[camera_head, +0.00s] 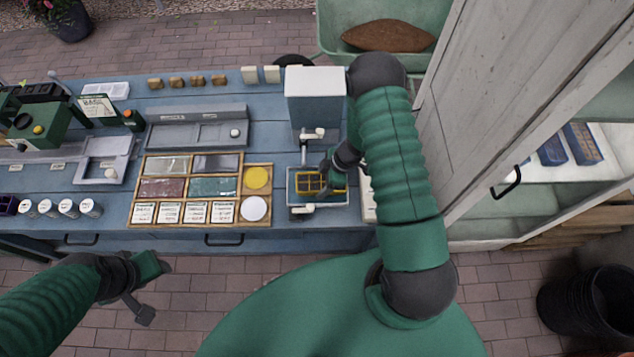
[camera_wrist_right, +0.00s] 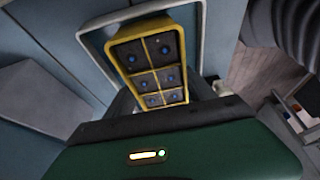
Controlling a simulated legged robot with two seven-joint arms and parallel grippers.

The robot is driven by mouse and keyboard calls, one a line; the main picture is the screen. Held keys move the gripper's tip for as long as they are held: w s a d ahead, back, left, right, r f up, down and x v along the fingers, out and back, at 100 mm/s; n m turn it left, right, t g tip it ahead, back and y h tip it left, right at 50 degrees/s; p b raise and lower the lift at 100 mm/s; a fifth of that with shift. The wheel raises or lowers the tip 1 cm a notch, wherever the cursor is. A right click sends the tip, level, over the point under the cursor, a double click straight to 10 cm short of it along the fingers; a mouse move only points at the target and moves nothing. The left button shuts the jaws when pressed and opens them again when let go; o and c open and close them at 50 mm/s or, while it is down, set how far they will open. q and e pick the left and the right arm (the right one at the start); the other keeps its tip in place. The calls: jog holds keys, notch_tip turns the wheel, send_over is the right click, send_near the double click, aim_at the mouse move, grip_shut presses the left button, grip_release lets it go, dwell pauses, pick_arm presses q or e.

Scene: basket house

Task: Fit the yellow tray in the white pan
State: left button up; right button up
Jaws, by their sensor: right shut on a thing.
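The yellow tray (camera_head: 308,182) is a small divided grid on the right part of the blue bench. In the right wrist view the tray (camera_wrist_right: 151,68) shows dark compartments with blue dots. The white pan (camera_head: 318,200) is a shallow rectangle whose pale rim surrounds the tray in the head view. I cannot tell whether the tray rests on the pan floor or is just above it. My right gripper (camera_head: 328,169) is shut on the tray's right side, its fingertips partly hidden. My left gripper (camera_head: 150,288) is open and empty in front of the bench.
A white-topped box unit (camera_head: 315,83) stands behind the pan. A wooden sorting case (camera_head: 180,188) with colored panels and discs lies to the left. A pale cabinet (camera_head: 480,90) stands close on the right. The paved floor near my left gripper is clear.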

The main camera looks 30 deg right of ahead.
jog(key=shift+d, duration=0.3)
jog(key=shift+a+r, duration=0.1)
jog(key=shift+a, duration=0.35)
jog(key=shift+a+r, duration=0.1)
jog(key=shift+a, duration=0.2)
jog(key=shift+d, duration=0.1)
jog(key=shift+d+f, duration=0.2)
jog(key=shift+a+f, duration=0.1)
jog(key=shift+a, duration=0.3)
pick_arm(q)
jog(key=shift+a, duration=0.4)
pick_arm(e)
jog(key=shift+f, duration=0.1)
pick_arm(q)
jog(key=shift+d, duration=0.3)
pick_arm(e)
jog(key=shift+d+f, duration=0.3)
pick_arm(q)
jog(key=shift+a, duration=0.15)
pick_arm(e)
jog(key=shift+a, duration=0.15)
